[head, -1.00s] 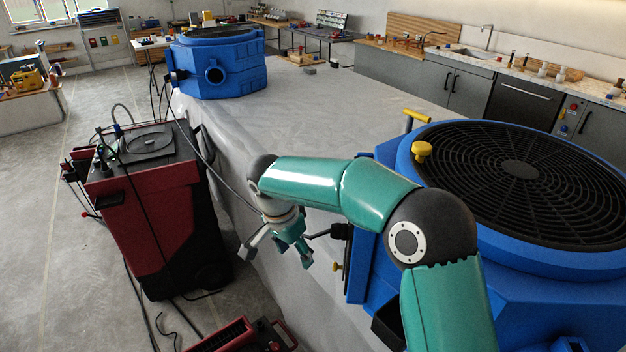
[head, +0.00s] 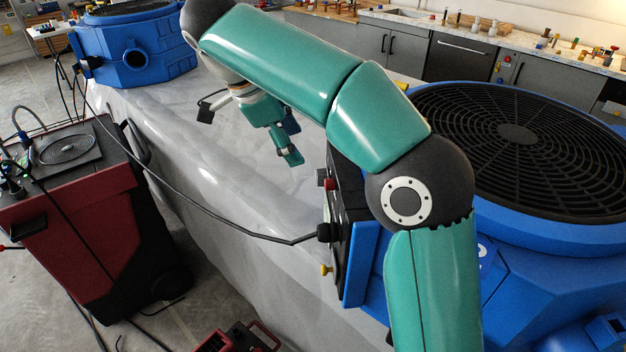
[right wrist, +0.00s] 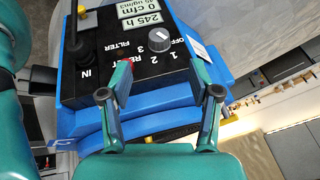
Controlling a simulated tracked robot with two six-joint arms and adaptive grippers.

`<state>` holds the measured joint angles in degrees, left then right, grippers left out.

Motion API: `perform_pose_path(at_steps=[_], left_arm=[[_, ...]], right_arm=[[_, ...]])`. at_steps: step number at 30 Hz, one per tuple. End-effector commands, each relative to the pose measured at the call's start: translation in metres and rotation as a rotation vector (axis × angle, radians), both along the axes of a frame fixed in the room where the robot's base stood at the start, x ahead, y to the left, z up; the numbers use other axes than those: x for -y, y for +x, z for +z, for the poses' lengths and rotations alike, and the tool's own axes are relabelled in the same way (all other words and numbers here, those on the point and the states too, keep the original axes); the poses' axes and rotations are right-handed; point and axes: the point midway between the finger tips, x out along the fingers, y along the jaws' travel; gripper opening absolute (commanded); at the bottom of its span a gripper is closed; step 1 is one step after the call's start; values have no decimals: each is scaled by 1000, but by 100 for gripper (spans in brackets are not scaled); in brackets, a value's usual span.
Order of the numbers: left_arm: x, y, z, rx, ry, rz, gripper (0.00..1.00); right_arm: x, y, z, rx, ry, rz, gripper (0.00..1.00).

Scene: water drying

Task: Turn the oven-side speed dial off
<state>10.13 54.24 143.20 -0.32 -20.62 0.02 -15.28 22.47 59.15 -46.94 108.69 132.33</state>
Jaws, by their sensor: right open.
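A grey speed dial (right wrist: 159,38) with a white pointer mark sits on a black control panel (right wrist: 100,60), beside the printed OFF, 1, 2 and 3. I cannot tell which mark the pointer is at. My left gripper is not in view.
A black cable (head: 215,222) runs to a plug on the panel's side. A red cart (head: 75,205) stands at the left, and another blue machine (head: 135,50) stands farther back.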

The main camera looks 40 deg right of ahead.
Motion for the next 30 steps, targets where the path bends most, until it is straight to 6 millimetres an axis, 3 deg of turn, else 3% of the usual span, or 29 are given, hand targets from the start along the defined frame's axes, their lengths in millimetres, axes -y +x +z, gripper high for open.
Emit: perform_pose_path(at_steps=[6,15,29,30], left_arm=[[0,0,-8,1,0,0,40],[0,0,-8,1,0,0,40],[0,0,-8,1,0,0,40],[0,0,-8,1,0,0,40]], right_arm=[[24,-4,-45,-4,1,-4,62],[46,-5,-87,-3,1,-5,62],[51,-5,-97,0,1,-3,62],[51,-5,-97,0,1,-3,56]])
